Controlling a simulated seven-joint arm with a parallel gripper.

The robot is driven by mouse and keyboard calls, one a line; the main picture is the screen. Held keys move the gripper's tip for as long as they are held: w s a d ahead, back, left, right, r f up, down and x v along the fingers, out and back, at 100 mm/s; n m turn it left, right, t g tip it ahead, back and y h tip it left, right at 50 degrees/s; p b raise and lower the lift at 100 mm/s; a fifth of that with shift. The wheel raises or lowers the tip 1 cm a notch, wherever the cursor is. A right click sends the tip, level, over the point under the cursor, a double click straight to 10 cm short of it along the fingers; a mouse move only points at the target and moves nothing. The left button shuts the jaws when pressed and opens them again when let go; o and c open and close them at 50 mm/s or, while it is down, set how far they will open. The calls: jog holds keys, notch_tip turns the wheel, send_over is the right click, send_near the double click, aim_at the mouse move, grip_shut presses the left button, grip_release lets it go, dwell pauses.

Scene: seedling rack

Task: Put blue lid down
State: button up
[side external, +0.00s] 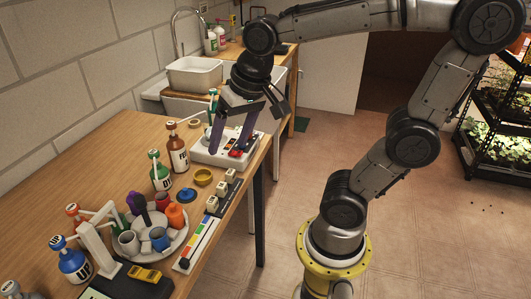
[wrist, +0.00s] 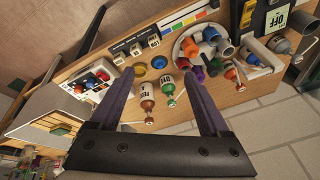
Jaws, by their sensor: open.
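The blue lid (side external: 186,195) lies flat on the wooden table, near the front edge; it also shows in the wrist view (wrist: 158,62). A yellow round dish or lid (side external: 203,177) lies close beside it. The lid is apart from the fingers.
Bottles with pump tops, one brown (side external: 178,152) and one green (side external: 160,172), stand behind the lid. A round tray (side external: 178,245) of coloured cups, small white-topped blocks (side external: 221,190) and a colour strip (side external: 200,240) are near. A basin (side external: 193,73) stands beyond.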

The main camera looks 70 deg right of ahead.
jog(key=s+a+f+n+t, duration=0.1)
jog(key=s+n, duration=0.5)
jog(key=s, duration=0.2)
jog(key=shift+f+t, duration=0.25)
jog(key=shift+t, duration=0.15)
